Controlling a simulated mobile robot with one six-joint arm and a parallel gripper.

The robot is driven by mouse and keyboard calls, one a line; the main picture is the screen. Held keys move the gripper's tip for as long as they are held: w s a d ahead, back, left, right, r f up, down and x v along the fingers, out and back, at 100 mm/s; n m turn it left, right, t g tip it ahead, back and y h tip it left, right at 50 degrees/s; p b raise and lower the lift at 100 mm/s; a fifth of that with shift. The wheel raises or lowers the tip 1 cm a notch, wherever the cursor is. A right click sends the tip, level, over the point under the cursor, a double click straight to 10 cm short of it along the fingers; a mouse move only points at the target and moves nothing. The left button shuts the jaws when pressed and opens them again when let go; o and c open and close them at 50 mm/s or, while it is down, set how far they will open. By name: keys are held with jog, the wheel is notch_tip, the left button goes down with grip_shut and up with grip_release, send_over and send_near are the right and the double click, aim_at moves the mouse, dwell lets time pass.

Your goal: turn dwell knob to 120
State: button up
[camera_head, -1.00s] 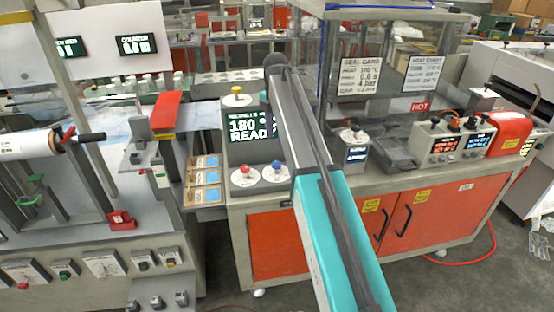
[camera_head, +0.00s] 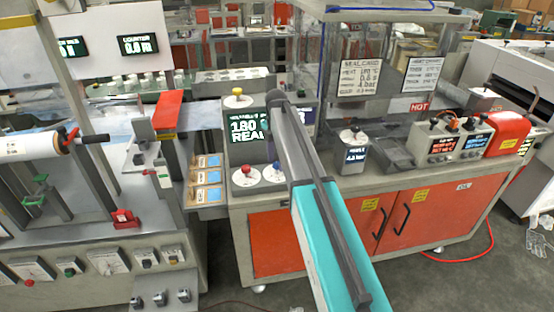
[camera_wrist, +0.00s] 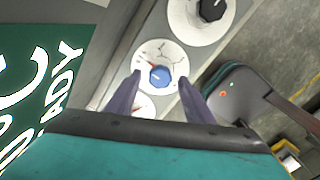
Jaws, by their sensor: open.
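A blue knob (camera_wrist: 159,77) on a white dial (camera_wrist: 171,53) with a printed scale lies ahead of my gripper in the wrist view. My gripper (camera_wrist: 160,80) is open, with one dark finger on each side of the dial; I cannot tell whether either touches the knob. The blue knob also shows in the head view (camera_head: 277,169), beside a red knob (camera_head: 247,169). A black knob (camera_wrist: 212,10) on another white dial is further up in the wrist view. Knob labels are too small to read. In the head view my fingers cannot be made out.
A green display (camera_head: 249,130) stands behind the red and blue knobs and also fills the left of the wrist view (camera_wrist: 40,100). A yellow button (camera_head: 237,92) tops its housing. A grey box (camera_head: 353,150) stands right of my arm, and orange cabinet doors (camera_head: 400,225) are below.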

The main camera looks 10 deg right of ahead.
jog(key=shift+f, duration=0.3)
jog(key=shift+c, duration=0.2)
jog(key=c, duration=1)
